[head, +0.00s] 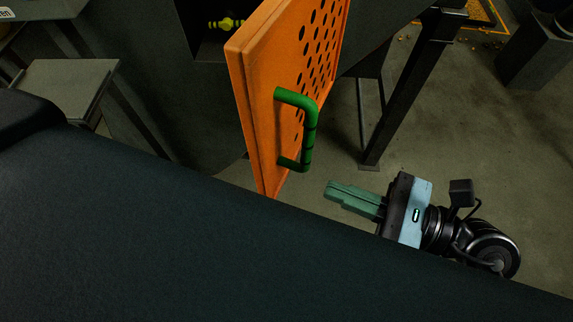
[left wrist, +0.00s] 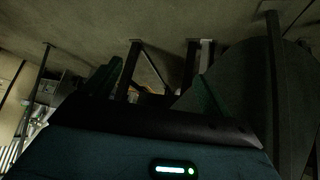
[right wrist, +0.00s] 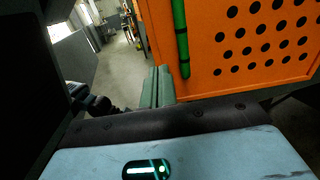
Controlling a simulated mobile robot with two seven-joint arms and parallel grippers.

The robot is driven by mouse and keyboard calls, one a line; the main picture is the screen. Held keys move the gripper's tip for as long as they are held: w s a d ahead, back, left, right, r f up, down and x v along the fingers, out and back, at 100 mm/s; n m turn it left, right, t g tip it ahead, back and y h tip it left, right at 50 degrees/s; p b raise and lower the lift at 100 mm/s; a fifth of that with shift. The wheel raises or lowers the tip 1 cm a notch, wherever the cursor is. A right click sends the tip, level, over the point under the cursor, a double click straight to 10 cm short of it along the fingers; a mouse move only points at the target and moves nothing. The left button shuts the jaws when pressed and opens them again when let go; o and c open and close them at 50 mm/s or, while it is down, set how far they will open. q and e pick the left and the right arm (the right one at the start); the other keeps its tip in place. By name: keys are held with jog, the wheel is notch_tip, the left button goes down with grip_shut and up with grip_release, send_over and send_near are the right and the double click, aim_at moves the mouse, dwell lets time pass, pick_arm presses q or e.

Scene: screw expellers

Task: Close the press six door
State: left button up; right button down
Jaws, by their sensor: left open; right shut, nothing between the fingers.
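The orange perforated press door (head: 262,110) stands swung open in the head view, seen nearly edge-on. Its green bar handle (head: 311,130) faces right. In the right wrist view the door panel (right wrist: 215,75) fills the upper right and the handle (right wrist: 181,40) runs along its left edge. My right gripper (head: 329,190) is shut and empty, just right of and below the handle, apart from it in the head view. Its closed fingers (right wrist: 158,85) show left of the handle in the right wrist view. My left gripper (left wrist: 155,85) is open and empty, with dark frame legs beyond it.
Behind the door is a dark press opening with a yellow-green part (head: 226,24) inside. A dark support leg (head: 400,95) stands right of the door. A grey tray-like surface (head: 62,85) lies at left. Floor (head: 440,150) is open at right.

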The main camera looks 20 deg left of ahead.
aim_at(268, 164)
jog(key=a, duration=0.3)
jog(key=a+p, duration=0.1)
jog(key=a, duration=0.4)
jog(key=shift+w+a+p, duration=0.3)
jog(key=shift+a+p, duration=0.05)
jog(key=shift+p, duration=0.05)
pick_arm(q)
jog(key=shift+w+a+r, duration=0.1)
jog(key=shift+w+r, duration=0.1)
jog(key=shift+r, duration=0.3)
jog(key=shift+w+a+r, duration=0.1)
jog(key=shift+w+r, duration=0.05)
jog(key=shift+r, duration=0.35)
jog(key=shift+w+r, duration=0.15)
jog(key=shift+w, duration=0.1)
